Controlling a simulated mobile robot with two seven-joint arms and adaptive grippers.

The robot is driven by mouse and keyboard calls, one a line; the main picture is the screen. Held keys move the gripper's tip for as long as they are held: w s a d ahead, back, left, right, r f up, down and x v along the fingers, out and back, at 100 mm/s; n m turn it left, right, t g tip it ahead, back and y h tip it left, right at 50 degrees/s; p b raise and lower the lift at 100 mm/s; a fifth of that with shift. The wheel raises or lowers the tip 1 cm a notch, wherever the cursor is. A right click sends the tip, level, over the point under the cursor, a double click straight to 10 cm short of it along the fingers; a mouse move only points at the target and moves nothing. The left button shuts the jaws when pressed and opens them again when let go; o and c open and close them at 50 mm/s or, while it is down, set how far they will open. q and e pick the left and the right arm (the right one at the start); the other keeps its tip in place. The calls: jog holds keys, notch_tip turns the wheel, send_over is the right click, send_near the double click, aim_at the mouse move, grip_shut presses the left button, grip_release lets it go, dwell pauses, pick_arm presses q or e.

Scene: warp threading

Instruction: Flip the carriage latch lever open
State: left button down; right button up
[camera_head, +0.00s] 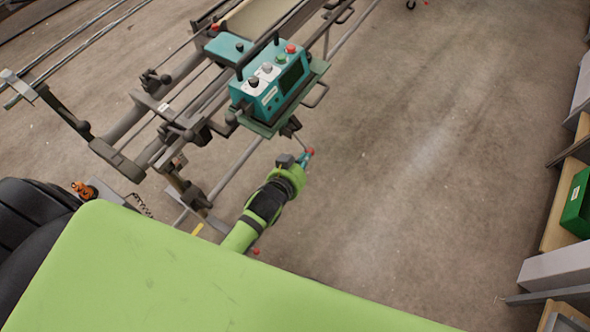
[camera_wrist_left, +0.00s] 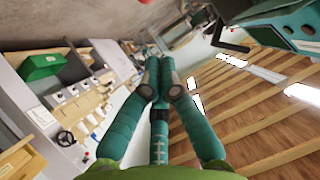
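The carriage (camera_head: 268,82) is a teal box with knobs, a screen and a black handle, mounted on the rails in the head view. Teal parts of it show at the upper right of the wrist view (camera_wrist_left: 278,22). A dark bent bar (camera_wrist_left: 228,42) hangs beside it there; I cannot tell whether this is the latch lever. A thin dark bar (camera_head: 293,130) juts below the carriage in the head view. My left gripper (camera_head: 307,157) is just below and right of the carriage, apart from it. Its teal fingers (camera_wrist_left: 158,62) meet at the tips, with nothing visible between them. My right gripper is out of view.
Metal rails and the machine frame (camera_head: 130,125) fill the upper left. Bare concrete floor (camera_head: 430,150) lies open to the right. Shelving with a green bin (camera_head: 578,205) stands at the right edge.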

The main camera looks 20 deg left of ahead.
pick_arm(q)
jog(key=v, duration=0.6)
jog(key=shift+b, duration=0.35)
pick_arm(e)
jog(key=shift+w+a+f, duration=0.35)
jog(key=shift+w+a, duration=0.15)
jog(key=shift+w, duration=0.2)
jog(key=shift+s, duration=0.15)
